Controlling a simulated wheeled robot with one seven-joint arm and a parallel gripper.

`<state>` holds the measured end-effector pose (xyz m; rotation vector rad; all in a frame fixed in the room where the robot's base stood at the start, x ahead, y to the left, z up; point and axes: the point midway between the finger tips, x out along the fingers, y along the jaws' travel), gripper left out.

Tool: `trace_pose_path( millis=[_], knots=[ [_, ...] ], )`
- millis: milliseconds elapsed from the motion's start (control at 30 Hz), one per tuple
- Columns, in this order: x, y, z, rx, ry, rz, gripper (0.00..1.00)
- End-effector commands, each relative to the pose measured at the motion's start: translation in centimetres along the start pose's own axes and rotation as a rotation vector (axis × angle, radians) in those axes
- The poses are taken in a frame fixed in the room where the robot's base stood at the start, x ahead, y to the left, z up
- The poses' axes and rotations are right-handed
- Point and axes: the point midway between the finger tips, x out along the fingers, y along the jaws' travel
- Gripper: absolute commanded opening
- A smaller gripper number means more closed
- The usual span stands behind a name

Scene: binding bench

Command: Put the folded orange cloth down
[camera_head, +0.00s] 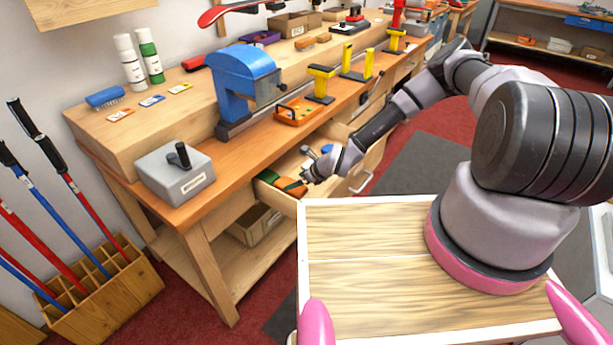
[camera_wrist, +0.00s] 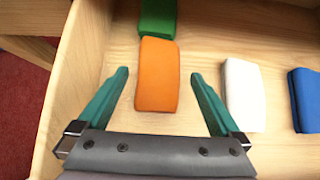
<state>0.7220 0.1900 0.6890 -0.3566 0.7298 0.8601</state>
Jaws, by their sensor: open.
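The folded orange cloth (camera_wrist: 158,75) lies on the floor of an open wooden drawer in the wrist view, between my open fingertips and apart from both. My gripper (camera_wrist: 160,78) is open and points down into the drawer. In the head view the orange cloth (camera_head: 291,187) shows at the drawer's left end, and my gripper (camera_head: 309,170) is at the drawer, its fingers small and hard to make out.
The drawer (camera_wrist: 96,45) also holds a green cloth (camera_wrist: 158,16) touching or close to the orange one, a white cloth (camera_wrist: 243,95) and a blue cloth (camera_wrist: 305,98) to the right. The drawer's side wall is close on the left. The workbench (camera_head: 225,165) stands above.

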Motion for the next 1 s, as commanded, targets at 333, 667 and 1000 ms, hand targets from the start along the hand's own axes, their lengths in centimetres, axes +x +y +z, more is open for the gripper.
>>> trace_pose_path(
  millis=[333, 667, 1000],
  knots=[
    [-6.8, -0.1, 0.1, 0.001, -0.001, -0.001, 1.0],
    [-8.1, 0.0, 0.0, 0.0, 0.0, 0.0, 1.0],
    [-11.8, -3.2, 1.7, -0.28, 0.07, 0.022, 1.0]
  ],
)
